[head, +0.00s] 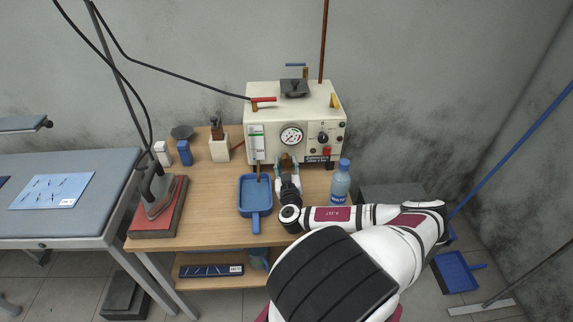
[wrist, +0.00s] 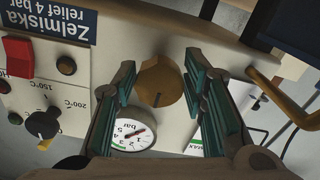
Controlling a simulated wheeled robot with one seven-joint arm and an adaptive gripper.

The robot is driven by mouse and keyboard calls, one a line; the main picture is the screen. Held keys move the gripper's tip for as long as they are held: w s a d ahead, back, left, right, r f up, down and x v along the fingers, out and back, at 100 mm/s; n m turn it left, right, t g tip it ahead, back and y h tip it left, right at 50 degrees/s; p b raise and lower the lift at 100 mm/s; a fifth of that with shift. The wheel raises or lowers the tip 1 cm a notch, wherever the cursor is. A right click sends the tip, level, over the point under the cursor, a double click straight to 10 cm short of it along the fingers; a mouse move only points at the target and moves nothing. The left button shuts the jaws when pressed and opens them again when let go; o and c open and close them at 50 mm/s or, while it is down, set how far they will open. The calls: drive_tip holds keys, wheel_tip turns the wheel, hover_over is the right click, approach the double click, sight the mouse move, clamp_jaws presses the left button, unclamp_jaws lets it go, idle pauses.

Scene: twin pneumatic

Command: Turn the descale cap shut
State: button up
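In the wrist view my gripper (wrist: 163,100) is open, with one teal-padded finger on each side of the cap. Narrow gaps show between the pads and the cap, and I see no contact. How deep the fingertips reach along the cap is hard to tell.
A pressure gauge (head: 291,137), black dial (head: 323,138) and red switch (head: 326,152) sit near the cap. A brass-coloured bent pipe (wrist: 292,112) shows right in the wrist view.

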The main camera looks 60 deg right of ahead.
drive_tip(key=shift+o, duration=0.8)
drive_tip(key=v, duration=1.2)
drive_tip(key=shift+w+r, duration=0.1)
